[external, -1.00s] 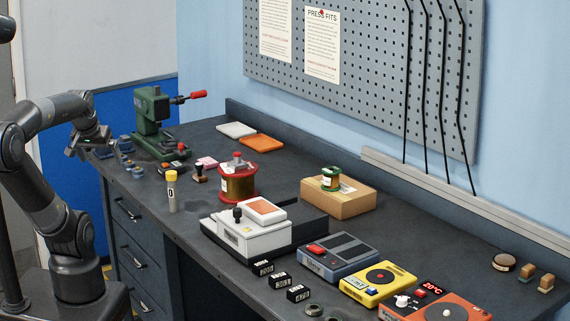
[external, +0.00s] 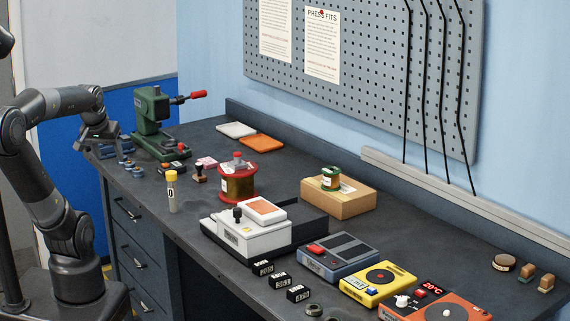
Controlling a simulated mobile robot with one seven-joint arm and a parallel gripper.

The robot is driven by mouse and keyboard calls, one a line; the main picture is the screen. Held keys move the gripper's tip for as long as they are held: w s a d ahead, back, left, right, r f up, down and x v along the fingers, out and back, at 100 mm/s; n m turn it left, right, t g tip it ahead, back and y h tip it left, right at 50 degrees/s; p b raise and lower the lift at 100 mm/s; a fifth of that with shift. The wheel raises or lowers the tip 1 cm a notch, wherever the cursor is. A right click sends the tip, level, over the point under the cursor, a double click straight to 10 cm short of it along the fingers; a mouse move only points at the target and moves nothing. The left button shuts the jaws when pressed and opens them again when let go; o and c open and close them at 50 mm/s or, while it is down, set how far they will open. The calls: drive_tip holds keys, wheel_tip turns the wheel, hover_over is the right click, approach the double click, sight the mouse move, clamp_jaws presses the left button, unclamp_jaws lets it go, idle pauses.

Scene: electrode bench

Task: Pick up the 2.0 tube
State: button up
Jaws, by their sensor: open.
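A clear tube with a yellow cap (external: 172,192) stands upright near the front edge of the dark bench. Its label shows a black 0; the rest of the marking cannot be read from here. My gripper (external: 130,168) is over the left end of the bench, to the left of the tube and apart from it. It is open and points down and to the right. Nothing shows between its fingers, though they are small in this view.
A green press (external: 153,120) with a red handle stands just behind my gripper. A small stamp (external: 199,173) and a red-flanged spool (external: 238,182) are right of the tube. A white boxed device (external: 245,235) lies further right. Bare bench surrounds the tube's front.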

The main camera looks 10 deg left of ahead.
drive_tip(key=w+d+f, duration=0.1)
drive_tip(key=w+d, duration=0.6)
drive_tip(key=m+g, duration=0.1)
drive_tip(key=m, duration=0.1)
approach(170, 173)
drive_tip(key=f, duration=0.1)
drive_tip(key=shift+h, duration=0.4)
drive_tip(key=x, duration=1)
drive_tip(key=shift+w+a+f, duration=0.15)
drive_tip(key=shift+w+a, duration=0.15)
drive_tip(key=shift+w, duration=0.05)
drive_tip(key=shift+c, duration=0.6)
clamp_jaws()
